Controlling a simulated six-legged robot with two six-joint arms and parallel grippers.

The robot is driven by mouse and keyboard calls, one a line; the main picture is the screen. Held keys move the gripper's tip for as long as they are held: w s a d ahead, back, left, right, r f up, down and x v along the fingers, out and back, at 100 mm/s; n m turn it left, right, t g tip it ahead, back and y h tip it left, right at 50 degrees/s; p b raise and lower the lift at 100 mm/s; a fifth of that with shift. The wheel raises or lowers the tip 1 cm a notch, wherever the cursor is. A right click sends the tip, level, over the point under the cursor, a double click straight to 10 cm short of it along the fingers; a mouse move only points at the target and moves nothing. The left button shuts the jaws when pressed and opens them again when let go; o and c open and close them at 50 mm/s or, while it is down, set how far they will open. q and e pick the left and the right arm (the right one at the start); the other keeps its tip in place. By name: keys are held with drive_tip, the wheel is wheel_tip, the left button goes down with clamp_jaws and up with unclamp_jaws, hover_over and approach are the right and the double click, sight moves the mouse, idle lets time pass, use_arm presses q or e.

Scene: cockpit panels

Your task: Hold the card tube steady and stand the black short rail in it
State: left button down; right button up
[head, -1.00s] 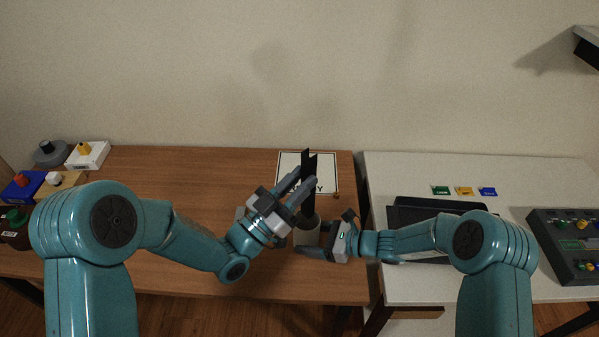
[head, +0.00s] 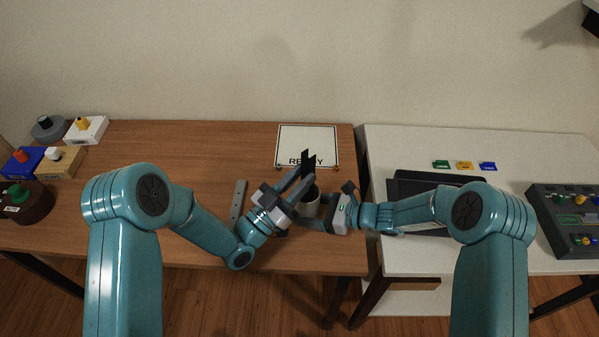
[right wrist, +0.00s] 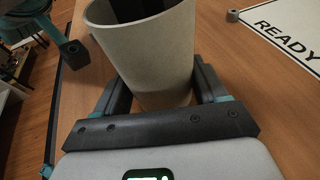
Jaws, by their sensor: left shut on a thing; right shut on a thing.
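The card tube (head: 311,206) is a pale, open-topped cup shape standing near the front right of the wooden table. It fills the right wrist view (right wrist: 155,50). My right gripper (head: 318,222) is shut on the tube, with one finger on each side of it low down. My left gripper (head: 304,184) is shut on the black short rail (head: 308,158), which it holds upright above the tube. The rail's lower part is hidden in the head view. In the right wrist view a dark piece (right wrist: 140,8) shows within the tube's mouth; how deep it sits I cannot tell.
A white READY mat (head: 307,143) lies behind the tube. A grey flat bar (head: 238,200) lies left of my left gripper. Coloured button boxes (head: 60,160) stand at the far left. A white table with a black tray (head: 400,185) is to the right, past a gap.

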use_arm(q)
drive_tip(key=shift+f, duration=0.15)
drive_tip(key=c, duration=0.8)
unclamp_jaws()
drive_tip(key=v, duration=0.7)
drive_tip(key=shift+s+a, duration=0.15)
drive_tip(key=shift+f, duration=0.1)
